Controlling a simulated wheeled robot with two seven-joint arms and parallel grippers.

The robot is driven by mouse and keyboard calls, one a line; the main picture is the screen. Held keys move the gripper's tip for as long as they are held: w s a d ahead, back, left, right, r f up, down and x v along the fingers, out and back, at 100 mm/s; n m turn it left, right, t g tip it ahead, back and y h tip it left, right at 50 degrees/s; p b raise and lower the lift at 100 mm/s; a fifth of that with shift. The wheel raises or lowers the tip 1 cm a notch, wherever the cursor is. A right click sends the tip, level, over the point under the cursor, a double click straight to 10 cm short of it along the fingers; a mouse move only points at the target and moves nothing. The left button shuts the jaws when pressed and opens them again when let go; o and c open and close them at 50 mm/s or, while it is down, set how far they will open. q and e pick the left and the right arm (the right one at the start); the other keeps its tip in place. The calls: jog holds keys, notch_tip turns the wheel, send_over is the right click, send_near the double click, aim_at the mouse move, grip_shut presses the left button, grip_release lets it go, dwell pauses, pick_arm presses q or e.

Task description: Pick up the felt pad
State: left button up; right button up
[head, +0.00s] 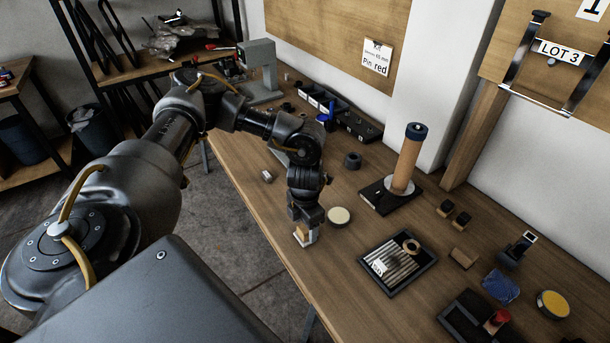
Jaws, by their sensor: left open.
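My left gripper (305,232) points down at the near edge of the wooden bench. It is open. A small tan and white piece shows at its fingertips; I cannot tell whether it is part of the gripper or a separate thing. A round cream disc (339,216) lies flat on the bench just right of the gripper, apart from it. A crumpled blue cloth-like piece (500,286) lies farther right. I cannot tell for certain which of these is the felt pad. My right gripper is not in view.
A black tray (428,272) with a ribbed insert lies right of the gripper. Behind it a tall tan cylinder with a dark cap (407,160) stands on a black base. A round yellow-topped tin (553,304) and small blocks are at right. Black bins (362,127) line the wall.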

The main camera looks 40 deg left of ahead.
pick_arm(q)
jog(key=shift+f, duration=0.9)
jog(key=c, duration=1.1)
jog(key=shift+r, duration=0.15)
